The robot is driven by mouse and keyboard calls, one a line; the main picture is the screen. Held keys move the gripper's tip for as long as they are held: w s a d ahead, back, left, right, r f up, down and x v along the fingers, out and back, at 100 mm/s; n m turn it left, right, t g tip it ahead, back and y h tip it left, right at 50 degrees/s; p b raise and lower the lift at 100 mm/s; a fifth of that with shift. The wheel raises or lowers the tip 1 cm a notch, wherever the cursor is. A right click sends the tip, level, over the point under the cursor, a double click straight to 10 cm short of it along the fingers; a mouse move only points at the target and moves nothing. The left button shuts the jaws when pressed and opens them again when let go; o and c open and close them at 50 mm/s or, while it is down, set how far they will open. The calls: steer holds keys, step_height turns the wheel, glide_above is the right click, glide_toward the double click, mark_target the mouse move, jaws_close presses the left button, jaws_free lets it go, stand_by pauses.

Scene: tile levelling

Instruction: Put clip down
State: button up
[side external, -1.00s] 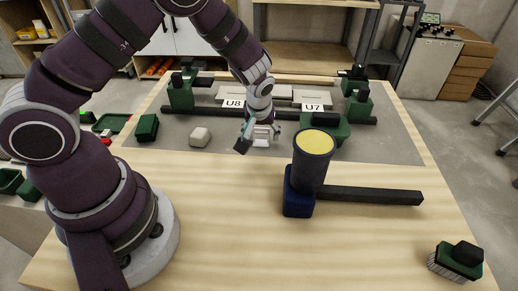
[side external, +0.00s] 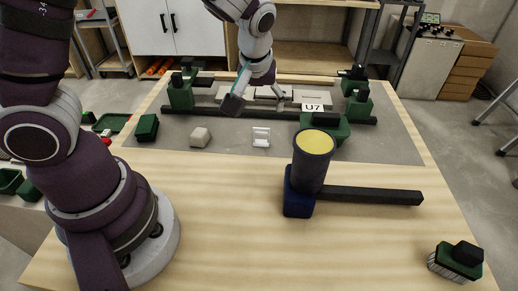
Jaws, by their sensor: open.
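A small white clip (side external: 261,137) sits on the grey mat, in front of the dark rail. Nothing is holding it. My gripper (side external: 246,106) is above and behind the clip in the picture, apart from it. It is open, though its fingers are small and partly hidden by the arm's end. A U7 label (side external: 312,107) shows to the right of my gripper; the area where a U8 label stood is hidden behind my gripper.
A mallet (side external: 313,165) with a dark handle lies on the wooden table in front. A whitish block (side external: 200,137) and a green block (side external: 147,127) are left on the grey mat (side external: 385,150). Green clamps (side external: 180,92) stand at the rail ends. A brush (side external: 457,262) is front right.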

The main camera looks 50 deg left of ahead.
steer(key=s+r+m+t+h, duration=0.2)
steer(key=s+r+m+h, duration=0.1)
steer(key=s+r+m, duration=0.6)
steer(key=s, duration=0.3)
steer(key=shift+s+d, duration=0.25)
steer(key=shift+d, duration=0.1)
